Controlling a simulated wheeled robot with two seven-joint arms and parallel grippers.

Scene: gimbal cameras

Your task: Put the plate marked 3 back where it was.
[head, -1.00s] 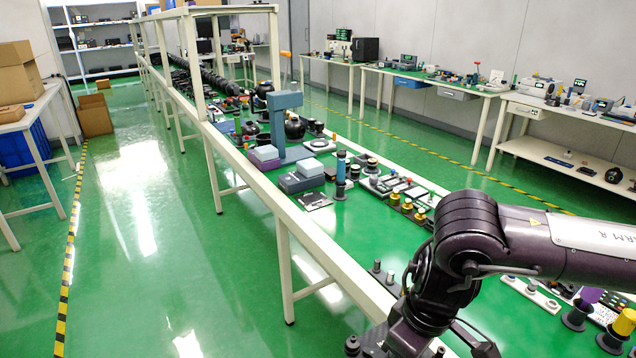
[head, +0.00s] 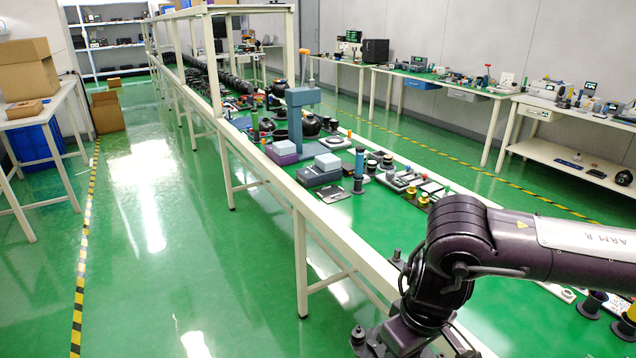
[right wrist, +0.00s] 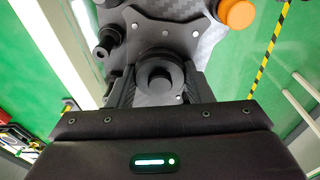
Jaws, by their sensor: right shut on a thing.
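In the right wrist view, my right gripper (right wrist: 159,88) is shut on a dark round knob (right wrist: 159,70). The knob stands on a grey, carbon-patterned plate (right wrist: 203,50) with small screws. An orange cap (right wrist: 237,13) and black knobs (right wrist: 109,36) sit at the plate's edges. No number 3 shows, so I cannot tell whether this is the marked plate. In the head view, my right arm comes in from the right and bends down to the bottom edge. Its fingers are hidden there. My left gripper is out of view.
A long white-framed bench (head: 330,232) with a green top runs away from me, crowded with blocks, knobs and a blue-grey stand (head: 297,110). A bare green patch lies near its front. The green floor (head: 160,250) to the left is open. Side tables line the right wall.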

